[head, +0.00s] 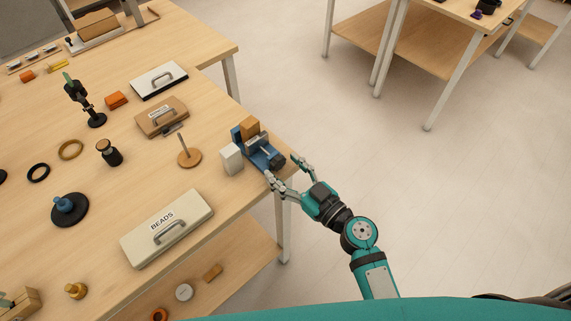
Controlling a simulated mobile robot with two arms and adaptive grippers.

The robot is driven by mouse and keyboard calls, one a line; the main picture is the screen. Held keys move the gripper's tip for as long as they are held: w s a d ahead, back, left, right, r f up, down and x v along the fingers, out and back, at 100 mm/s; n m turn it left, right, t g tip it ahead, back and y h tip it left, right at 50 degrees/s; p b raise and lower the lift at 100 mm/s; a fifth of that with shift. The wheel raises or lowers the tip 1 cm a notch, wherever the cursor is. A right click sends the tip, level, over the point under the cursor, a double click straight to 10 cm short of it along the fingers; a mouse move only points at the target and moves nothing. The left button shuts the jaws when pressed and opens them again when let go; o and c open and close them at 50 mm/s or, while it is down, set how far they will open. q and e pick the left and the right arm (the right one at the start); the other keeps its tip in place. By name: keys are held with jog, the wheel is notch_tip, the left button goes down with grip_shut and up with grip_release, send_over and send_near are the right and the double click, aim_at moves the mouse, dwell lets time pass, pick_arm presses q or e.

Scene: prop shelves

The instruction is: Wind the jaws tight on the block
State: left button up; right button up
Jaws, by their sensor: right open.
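A blue vise (261,151) stands at the right edge of the wooden table. A tan-orange block (250,126) sits at its far end, seemingly between the jaws; whether the jaws touch it is too small to tell. A dark knob or handle (277,160) is on the vise's near right end. My right gripper (284,168) is open, its two fingers on either side of the vise's dark end, with nothing visibly gripped. Contact with the knob cannot be told. My left gripper is not in view.
A white block (231,158) stands just left of the vise. A peg on a round base (189,157), a lidded box marked BEADS (166,228) and a brown box (162,118) are nearby.

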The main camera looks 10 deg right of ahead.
jog(key=shift+w, duration=0.1)
jog(key=shift+c, duration=0.4)
jog(key=c, duration=1.1)
jog(key=shift+o, duration=0.2)
jog(key=shift+f+m+b, duration=0.1)
jog(key=shift+m+b, duration=0.55)
jog(key=shift+m, duration=0.05)
jog(key=shift+a+m+b, duration=0.1)
jog(key=shift+m+b, duration=0.3)
jog(key=shift+m, duration=0.3)
jog(key=shift+m+b, duration=0.5)
jog(key=shift+m, duration=1.4)
jog(key=shift+r+m, duration=0.2)
jog(key=shift+m, duration=0.1)
